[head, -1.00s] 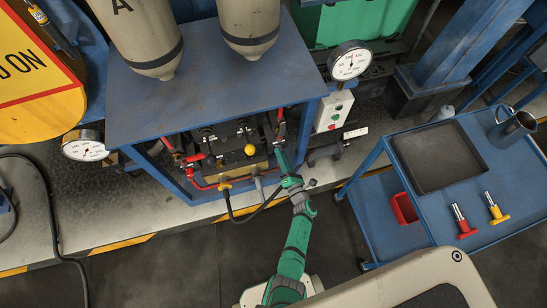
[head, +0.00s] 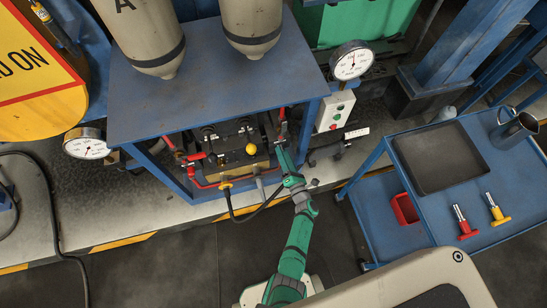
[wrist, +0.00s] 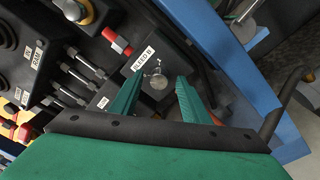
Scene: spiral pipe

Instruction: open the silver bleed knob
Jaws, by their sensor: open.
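The silver bleed knob (wrist: 158,81) is a small round metal knob on a dark block, beside a white label reading "BLEED B" (wrist: 143,59). In the wrist view it shows between the two green fingers of my gripper (wrist: 163,77), which is open. The fingers appear to be on either side of the knob with gaps; I cannot tell how far their tips are from it in depth. In the head view my gripper (head: 281,150) reaches to the right side of the valve panel under the blue frame. I cannot make out the knob there.
A red-tipped fitting (wrist: 117,42) and several metal rods sit left of the knob. A blue frame post (wrist: 215,45) stands to the right. In the head view, a yellow knob (head: 251,149) and red pipework lie left of my gripper. A blue cart (head: 440,215) stands right.

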